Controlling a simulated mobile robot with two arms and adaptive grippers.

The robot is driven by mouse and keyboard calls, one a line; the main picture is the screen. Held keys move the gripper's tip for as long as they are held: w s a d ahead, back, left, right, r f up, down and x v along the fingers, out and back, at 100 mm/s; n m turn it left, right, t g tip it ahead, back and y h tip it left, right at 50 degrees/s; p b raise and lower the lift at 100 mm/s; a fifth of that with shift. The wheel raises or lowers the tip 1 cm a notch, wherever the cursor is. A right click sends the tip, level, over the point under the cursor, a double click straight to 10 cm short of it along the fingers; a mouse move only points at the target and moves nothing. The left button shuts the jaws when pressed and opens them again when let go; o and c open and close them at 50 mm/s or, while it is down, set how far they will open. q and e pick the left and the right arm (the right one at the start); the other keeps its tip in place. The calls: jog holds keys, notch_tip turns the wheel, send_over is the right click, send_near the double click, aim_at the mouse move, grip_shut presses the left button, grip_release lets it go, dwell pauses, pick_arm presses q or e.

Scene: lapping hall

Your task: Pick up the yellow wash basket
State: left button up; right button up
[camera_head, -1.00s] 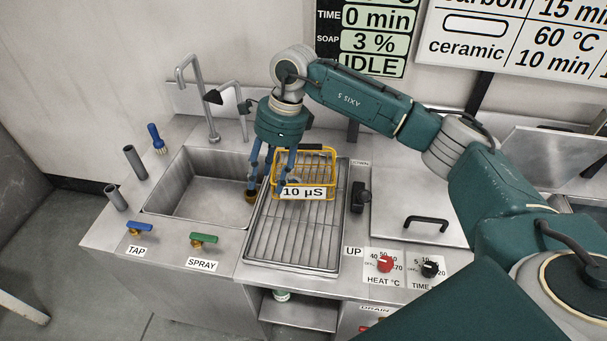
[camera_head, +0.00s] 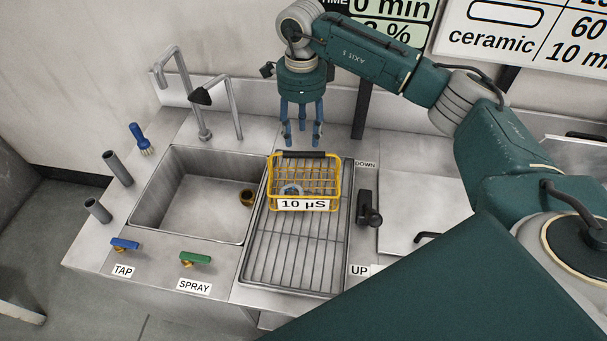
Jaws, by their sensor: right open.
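The yellow wash basket (camera_head: 337,186) stands upright on the wire drain rack to the right of the sink. It has a black handle bar (camera_head: 304,154) along its back top edge and a "10 µS" label on its front. A grey ring-like part (camera_head: 291,189) shows inside it. My right gripper (camera_head: 302,140) points down just behind the basket's handle in the picture, with its blue fingers apart and nothing between them. The fingertips look close to the handle; I cannot tell whether they touch it. My left gripper is not in view.
The steel sink (camera_head: 190,210) with two spouts lies left of the drain rack (camera_head: 290,262). A black up/down lever (camera_head: 368,209) stands right of the rack.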

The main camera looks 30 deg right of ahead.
aim_at(304, 154)
jog(key=f, duration=0.1)
jog(key=f+p, duration=0.1)
jog(key=f, duration=0.1)
jog(key=shift+s+a, duration=0.2)
jog(key=shift+s, duration=0.2)
jog(key=shift+f, duration=0.2)
jog(key=f+p, duration=0.2)
jog(key=f, duration=0.1)
jog(key=f+p, duration=0.1)
jog(key=shift+d+f, duration=0.2)
jog(key=shift+d, duration=0.1)
jog(key=shift+f, duration=0.25)
jog(key=shift+w+f, duration=0.1)
jog(key=shift+f, duration=0.05)
jog(key=shift+c, duration=0.8)
grip_shut()
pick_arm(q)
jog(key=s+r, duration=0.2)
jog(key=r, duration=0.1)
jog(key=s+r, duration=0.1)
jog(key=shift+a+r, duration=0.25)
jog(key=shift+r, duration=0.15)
